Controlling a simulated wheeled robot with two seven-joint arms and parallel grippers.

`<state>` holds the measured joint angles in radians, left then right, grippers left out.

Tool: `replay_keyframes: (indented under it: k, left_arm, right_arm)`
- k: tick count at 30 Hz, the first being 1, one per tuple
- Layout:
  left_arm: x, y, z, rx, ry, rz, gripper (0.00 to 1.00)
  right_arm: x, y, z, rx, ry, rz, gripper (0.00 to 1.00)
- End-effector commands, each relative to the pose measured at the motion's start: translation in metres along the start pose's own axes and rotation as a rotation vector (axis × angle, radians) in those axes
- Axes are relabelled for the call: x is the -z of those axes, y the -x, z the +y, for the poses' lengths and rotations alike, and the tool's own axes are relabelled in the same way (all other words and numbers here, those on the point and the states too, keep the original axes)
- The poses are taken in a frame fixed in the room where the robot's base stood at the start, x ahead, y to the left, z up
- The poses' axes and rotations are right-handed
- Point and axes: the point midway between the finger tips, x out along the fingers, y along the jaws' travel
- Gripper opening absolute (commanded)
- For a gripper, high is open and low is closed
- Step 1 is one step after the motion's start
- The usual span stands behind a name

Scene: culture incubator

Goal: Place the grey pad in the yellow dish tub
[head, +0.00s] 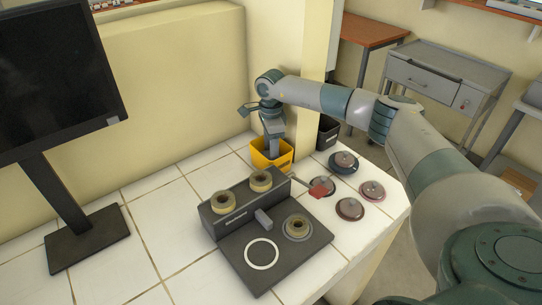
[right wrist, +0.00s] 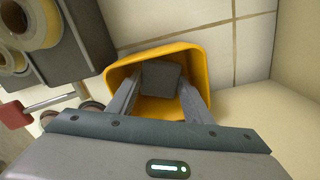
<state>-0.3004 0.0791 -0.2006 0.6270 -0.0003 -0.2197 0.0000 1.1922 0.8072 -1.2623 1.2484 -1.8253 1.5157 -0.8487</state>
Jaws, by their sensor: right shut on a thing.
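The yellow dish tub (head: 287,155) stands on the white tiled counter near the back wall. It also shows in the right wrist view (right wrist: 189,50), open towards the camera. My right gripper (head: 272,148) points down into the tub's mouth. In the right wrist view its two fingers are shut on the grey pad (right wrist: 161,76), which sits within the tub's rim. I cannot tell whether the pad touches the tub's floor. The pad is not clear to see in the head view. My left gripper is not in view.
A dark grey fixture (head: 228,252) with several tan rings stands in front of the tub. Several round lidded dishes (head: 350,208) and a red-handled item (head: 321,188) lie to its right. A black bin (head: 328,131) is behind the counter's end. A monitor (head: 55,75) stands left.

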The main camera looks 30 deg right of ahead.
Motion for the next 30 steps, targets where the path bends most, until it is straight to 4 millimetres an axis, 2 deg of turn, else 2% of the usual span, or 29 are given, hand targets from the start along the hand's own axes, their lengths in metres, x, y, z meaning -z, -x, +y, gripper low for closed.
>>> replay_keyframes:
  k: [6, 19, 20, 30]
  left_arm:
    - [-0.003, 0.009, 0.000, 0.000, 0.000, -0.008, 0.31]
    - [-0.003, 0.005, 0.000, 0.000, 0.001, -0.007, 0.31]
    - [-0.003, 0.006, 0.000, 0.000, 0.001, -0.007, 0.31]
    - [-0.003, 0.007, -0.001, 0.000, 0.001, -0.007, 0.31]
  right_arm:
    - [0.000, -0.022, 0.001, -0.002, 0.000, 0.000, 0.25]
    - [0.000, -0.029, 0.000, -0.001, -0.001, 0.000, 0.25]
    - [0.000, -0.028, 0.000, -0.001, -0.001, 0.000, 0.53]
    - [0.000, -0.026, 0.000, -0.001, -0.001, 0.000, 0.54]
